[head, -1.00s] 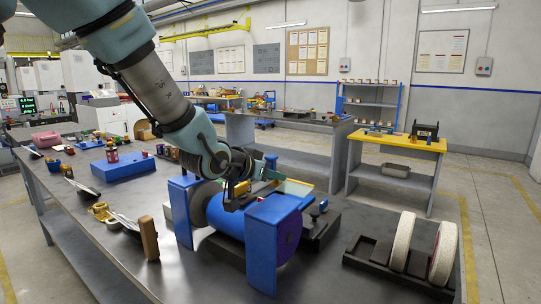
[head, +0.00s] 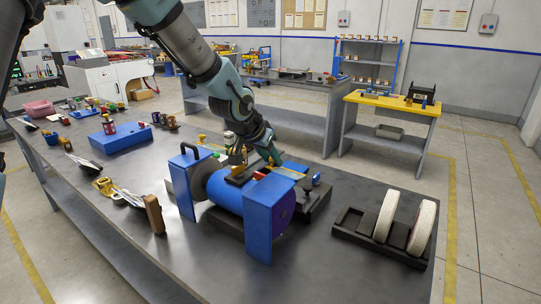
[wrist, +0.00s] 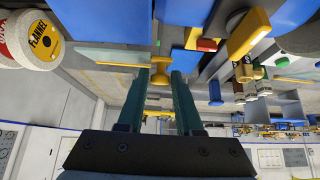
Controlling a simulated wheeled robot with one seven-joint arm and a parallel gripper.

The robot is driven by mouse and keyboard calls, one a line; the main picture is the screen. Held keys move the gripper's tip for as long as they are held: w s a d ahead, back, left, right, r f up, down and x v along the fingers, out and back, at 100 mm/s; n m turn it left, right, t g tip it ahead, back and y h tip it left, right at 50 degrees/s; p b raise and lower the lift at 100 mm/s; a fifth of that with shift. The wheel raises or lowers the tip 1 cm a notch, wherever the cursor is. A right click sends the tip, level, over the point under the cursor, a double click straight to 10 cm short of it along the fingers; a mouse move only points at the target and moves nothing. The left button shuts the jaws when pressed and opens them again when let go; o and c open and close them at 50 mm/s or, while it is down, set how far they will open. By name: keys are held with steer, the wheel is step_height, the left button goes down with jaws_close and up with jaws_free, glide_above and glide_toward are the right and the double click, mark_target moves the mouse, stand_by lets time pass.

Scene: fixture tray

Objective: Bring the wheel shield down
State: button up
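A blue bench grinder (head: 226,192) stands on the grey bench, with a grey wheel (head: 201,180) at its left and a purple wheel (head: 284,214) in the right blue housing. A clear, yellow-edged wheel shield (head: 287,173) sits behind the right housing, raised and nearly level; it also shows in the wrist view (wrist: 112,57). A yellow knob (wrist: 161,76) is beside the shield's edge. My gripper (head: 270,160) is over the grinder; in the wrist view its two teal fingers (wrist: 161,72) are apart, with the knob at their tips. Whether they touch it is unclear.
Two pale wheels (head: 406,224) stand in a dark rack to the right. A wooden-handled brush (head: 154,214) and a yellow tool (head: 103,186) lie at the left front. A blue box (head: 121,137) stands farther back.

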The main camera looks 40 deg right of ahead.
steer(key=o, duration=0.3)
steer(key=shift+o, duration=0.2)
steer(key=shift+r, duration=0.1)
steer(key=v, duration=1)
steer(key=shift+a+r, duration=0.2)
steer(key=shift+a, duration=0.05)
steer(key=shift+s, duration=0.1)
